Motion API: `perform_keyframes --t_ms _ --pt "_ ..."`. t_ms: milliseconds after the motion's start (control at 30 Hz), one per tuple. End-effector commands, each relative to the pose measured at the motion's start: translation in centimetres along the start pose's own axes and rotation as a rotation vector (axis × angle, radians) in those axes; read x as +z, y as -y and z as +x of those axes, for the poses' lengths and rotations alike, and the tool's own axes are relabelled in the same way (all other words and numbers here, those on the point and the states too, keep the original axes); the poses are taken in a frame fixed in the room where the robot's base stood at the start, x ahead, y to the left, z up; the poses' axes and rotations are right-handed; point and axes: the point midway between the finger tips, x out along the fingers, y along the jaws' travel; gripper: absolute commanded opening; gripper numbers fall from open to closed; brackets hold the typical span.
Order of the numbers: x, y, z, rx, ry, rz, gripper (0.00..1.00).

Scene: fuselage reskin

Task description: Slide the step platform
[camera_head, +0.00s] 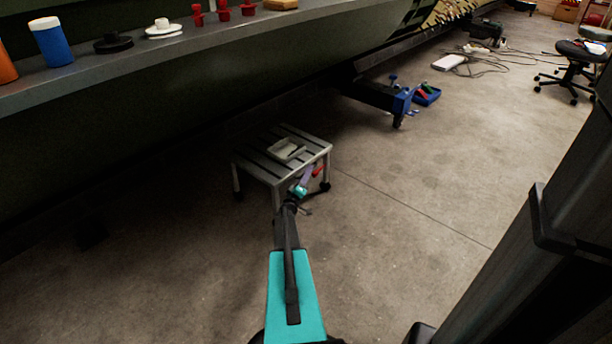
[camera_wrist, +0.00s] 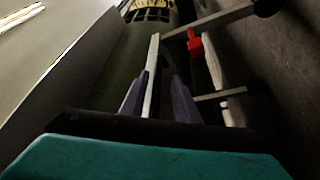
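The step platform (camera_head: 262,165) is a low grey slatted stool on legs with dark feet, standing on the floor beside the green fuselage. In the head view my gripper (camera_head: 303,185) reaches its near right corner. In the wrist view my gripper's purple fingers (camera_wrist: 158,100) stand on either side of a pale bar of the platform (camera_wrist: 152,75). The bar lies close to the left finger, and a dark gap shows before the right one. A red part (camera_wrist: 195,44) sits on the platform just right of the fingers. Actual contact is unclear.
A shallow pale tray (camera_head: 287,150) rests on the platform top. A blue-ended stand (camera_head: 402,102) and a blue bin (camera_head: 427,95) are farther right.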

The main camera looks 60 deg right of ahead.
Motion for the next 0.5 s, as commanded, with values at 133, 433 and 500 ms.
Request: perform_keyframes --t_ms 133,433,500 --pt "-0.2 -0.1 -0.3 0.000 -0.003 -0.001 0.28" --pt "-0.1 -0.2 -3.0 -0.001 0.000 0.000 0.28" --pt "-0.1 -0.2 -4.1 -0.001 0.000 0.000 0.28"
